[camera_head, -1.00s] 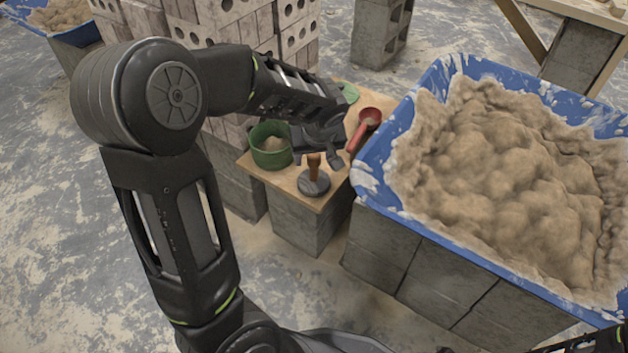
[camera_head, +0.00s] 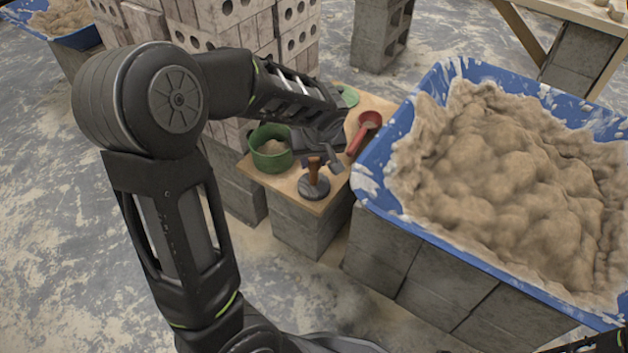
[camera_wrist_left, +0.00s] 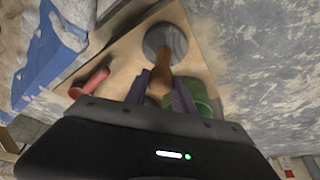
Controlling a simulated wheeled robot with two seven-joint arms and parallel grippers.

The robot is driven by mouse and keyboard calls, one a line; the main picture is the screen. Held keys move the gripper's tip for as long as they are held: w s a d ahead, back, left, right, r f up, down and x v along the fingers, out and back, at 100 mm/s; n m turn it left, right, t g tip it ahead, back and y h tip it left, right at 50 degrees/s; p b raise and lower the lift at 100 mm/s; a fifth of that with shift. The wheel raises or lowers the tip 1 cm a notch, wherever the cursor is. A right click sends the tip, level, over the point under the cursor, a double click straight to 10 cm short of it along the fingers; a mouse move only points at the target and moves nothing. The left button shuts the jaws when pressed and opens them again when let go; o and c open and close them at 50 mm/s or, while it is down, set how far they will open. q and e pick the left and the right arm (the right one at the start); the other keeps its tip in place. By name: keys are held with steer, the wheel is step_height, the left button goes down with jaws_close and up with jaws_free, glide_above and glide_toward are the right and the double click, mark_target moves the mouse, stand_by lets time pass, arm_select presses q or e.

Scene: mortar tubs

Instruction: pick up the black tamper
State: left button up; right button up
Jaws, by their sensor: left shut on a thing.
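The black tamper has a dark round disc base (camera_head: 314,189) and an upright brown wooden handle (camera_head: 314,170). It is at the front corner of a wooden board, and I cannot tell whether the base touches the board. My left gripper (camera_head: 318,159) is shut on the upper part of the handle, coming from above and behind. In the left wrist view the handle (camera_wrist_left: 159,82) runs between my two fingers, with the grey disc (camera_wrist_left: 166,42) beyond the fingertips.
A green tub (camera_head: 270,155) stands just left of the tamper. A red scoop (camera_head: 366,128) lies to the right on the wooden board (camera_head: 293,197). A big blue mortar tub (camera_head: 372,178) on blocks stands close on the right. Stacked bricks (camera_head: 236,20) rise behind.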

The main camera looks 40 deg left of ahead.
arm_select(q)
jaws_close()
stand_by(0.8)
